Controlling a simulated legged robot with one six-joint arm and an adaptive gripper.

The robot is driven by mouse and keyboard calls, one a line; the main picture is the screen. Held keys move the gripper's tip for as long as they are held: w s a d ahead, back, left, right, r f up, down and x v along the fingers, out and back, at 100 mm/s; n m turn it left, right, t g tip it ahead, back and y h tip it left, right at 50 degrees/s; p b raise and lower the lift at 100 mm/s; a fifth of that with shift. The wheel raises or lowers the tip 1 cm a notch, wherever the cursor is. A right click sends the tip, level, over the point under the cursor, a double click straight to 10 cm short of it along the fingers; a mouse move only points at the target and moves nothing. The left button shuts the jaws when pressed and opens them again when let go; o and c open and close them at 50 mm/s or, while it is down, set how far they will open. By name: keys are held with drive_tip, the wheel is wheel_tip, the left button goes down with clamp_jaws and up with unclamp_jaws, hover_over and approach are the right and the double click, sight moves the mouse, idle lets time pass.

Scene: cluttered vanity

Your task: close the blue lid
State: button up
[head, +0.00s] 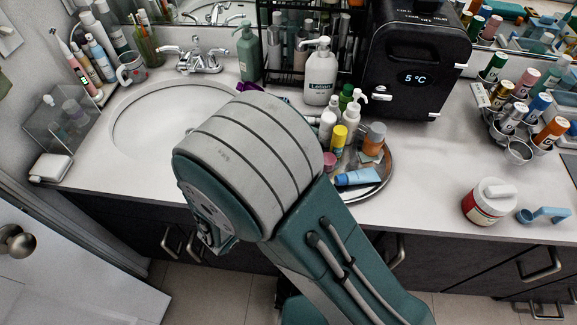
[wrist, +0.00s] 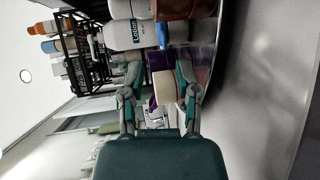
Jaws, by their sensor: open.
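I cannot single out a blue lid with certainty. A blue tube (head: 357,176) lies on the round metal tray (head: 377,187) in the head view, and a blue item with a handle (head: 541,214) lies at the right. In the wrist view, part of a blue thing (wrist: 163,36) shows beyond my gripper (wrist: 160,78). My gripper is open, its two fingers spread apart. A purple item (wrist: 161,82) and a pale round-edged item appear between or behind the fingers; contact cannot be told. In the head view my arm hides the gripper.
A white lotion bottle (head: 320,72) and several small bottles crowd the counter by the tray. A black box reading 5 °C (head: 416,55) stands behind. A red-and-white jar (head: 487,202) stands right. The sink (head: 170,124) is left. The counter between tray and jar is clear.

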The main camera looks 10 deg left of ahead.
drive_tip(key=v, duration=0.7)
drive_tip(key=shift+s+a, duration=0.15)
drive_tip(key=shift+s, duration=0.15)
drive_tip(key=d+r+m+g, duration=0.4)
drive_tip(key=d+g, duration=0.1)
drive_tip(key=d, duration=0.4)
drive_tip(key=d+r+m+g, duration=0.35)
drive_tip(key=d+g, duration=0.25)
drive_tip(key=d, duration=0.2)
drive_tip(key=s+d+r+m+t+y, duration=0.2)
drive_tip(key=s+d+r+m+y, duration=0.2)
drive_tip(key=d+r+y, duration=0.4)
drive_tip(key=shift+s+d+r+t, duration=0.45)
drive_tip(key=shift+d+r, duration=0.3)
drive_tip(key=shift+r, duration=0.55)
drive_tip(key=shift+m, duration=0.25)
